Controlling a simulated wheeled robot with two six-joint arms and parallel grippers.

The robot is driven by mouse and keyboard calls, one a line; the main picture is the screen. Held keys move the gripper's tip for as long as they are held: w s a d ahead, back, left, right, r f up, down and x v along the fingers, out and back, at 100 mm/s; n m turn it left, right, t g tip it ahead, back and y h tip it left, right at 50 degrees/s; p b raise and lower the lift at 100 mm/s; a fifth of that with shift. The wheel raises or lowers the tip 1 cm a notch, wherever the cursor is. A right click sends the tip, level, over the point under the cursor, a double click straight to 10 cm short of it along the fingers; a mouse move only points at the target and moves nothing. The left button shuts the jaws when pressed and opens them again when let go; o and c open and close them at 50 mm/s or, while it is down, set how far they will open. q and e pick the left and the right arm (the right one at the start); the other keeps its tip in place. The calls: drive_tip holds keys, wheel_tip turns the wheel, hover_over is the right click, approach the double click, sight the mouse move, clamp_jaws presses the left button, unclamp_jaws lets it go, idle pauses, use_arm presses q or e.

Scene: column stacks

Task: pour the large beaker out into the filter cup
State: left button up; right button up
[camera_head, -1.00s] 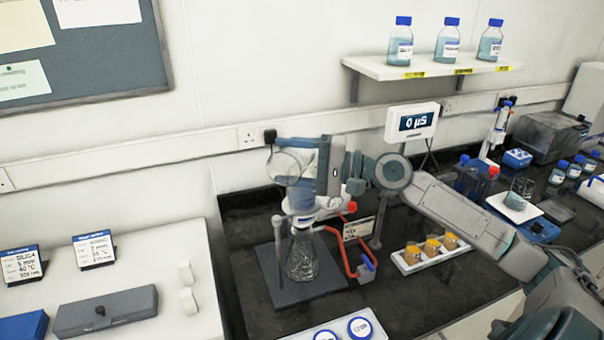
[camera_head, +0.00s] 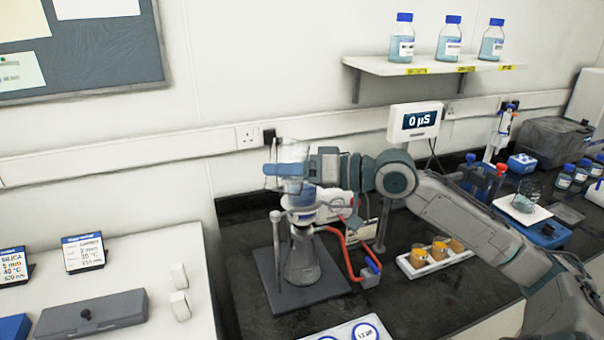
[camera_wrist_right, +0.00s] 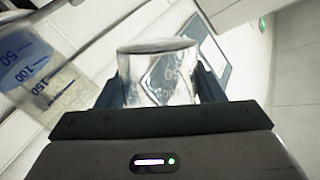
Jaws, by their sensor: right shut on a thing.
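The filter cup (camera_head: 289,185) sits on the flask (camera_head: 301,262), partly hidden behind the beaker and gripper. In the right wrist view the graduated cup (camera_wrist_right: 42,82) is at the left, with blue inside near its 50 mark. My left gripper is not in view.
A stand with a rod (camera_head: 277,262) and a red hose (camera_head: 347,258) flank the flask. A meter (camera_head: 415,121) reads 0 µS. A rack of amber-filled cups (camera_head: 432,254) lies to the right. A shelf with bottles (camera_head: 430,66) is on the wall above.

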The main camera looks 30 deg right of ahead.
drive_tip(key=shift+n, duration=0.5)
drive_tip(key=f+b, duration=0.1)
drive_tip(key=f, duration=0.2)
drive_tip(key=f+b, duration=0.1)
drive_tip(key=shift+s+a+f+b, duration=0.2)
drive_tip(key=shift+s+a+b, duration=0.05)
drive_tip(key=shift+b, duration=0.05)
drive_tip(key=n, duration=0.1)
drive_tip(key=s+a+n+h, duration=0.1)
drive_tip(key=n, duration=0.1)
drive_tip(key=a+n, duration=0.1)
drive_tip(key=n, duration=0.1)
drive_tip(key=shift+s+f+t, duration=0.3)
drive_tip(key=shift+f+t, duration=0.05)
drive_tip(key=shift+t, duration=0.05)
drive_tip(key=shift+a+f, duration=0.1)
drive_tip(key=shift+f, duration=0.05)
